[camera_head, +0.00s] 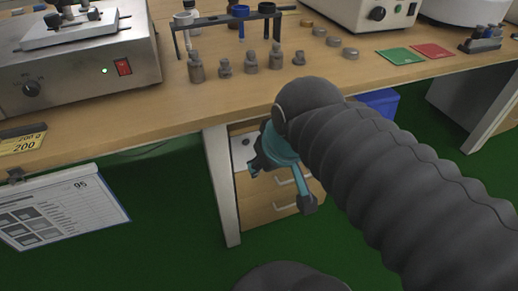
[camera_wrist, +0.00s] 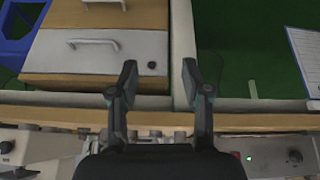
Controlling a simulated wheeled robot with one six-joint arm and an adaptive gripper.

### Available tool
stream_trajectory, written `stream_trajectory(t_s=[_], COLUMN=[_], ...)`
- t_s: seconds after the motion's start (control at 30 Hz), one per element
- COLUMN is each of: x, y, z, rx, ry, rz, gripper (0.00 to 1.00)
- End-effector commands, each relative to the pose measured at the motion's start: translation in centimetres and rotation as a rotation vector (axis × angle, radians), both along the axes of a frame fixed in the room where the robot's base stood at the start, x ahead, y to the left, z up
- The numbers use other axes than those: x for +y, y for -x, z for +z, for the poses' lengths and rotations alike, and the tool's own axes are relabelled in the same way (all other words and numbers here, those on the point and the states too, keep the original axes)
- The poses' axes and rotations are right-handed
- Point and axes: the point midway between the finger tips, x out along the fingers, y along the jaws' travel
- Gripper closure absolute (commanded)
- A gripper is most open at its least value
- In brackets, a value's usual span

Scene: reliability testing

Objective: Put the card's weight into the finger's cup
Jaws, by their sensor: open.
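I cannot tell which is the finger's cup. My gripper (camera_head: 281,184) is open and empty, in front of the bench and below its top; it also shows in the wrist view (camera_wrist: 159,76).
A metal device (camera_head: 90,75) with a red switch stands left. Flat grey discs (camera_head: 333,41), a green mat (camera_head: 400,55) and a red mat (camera_head: 433,50) lie right. Drawers (camera_head: 275,205) and a blue bin (camera_head: 380,101) are under the bench. A clipboard (camera_head: 62,207) hangs left.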

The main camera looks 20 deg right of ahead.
Motion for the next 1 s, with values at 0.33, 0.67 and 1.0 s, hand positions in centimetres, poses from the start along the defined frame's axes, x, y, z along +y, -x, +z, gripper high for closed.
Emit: stream_trajectory(t_s=[0.33, 0.67, 1.0], x=[0.0, 0.1, 0.2], y=[0.0, -7.9, -16.9], z=[0.0, 9.5, 17.1], rx=[0.002, 0.123, 0.261], ry=[-0.039, -0.006, 0.023], rz=[-0.071, -0.006, 0.071], gripper=[0.32, 0.32, 0.32])
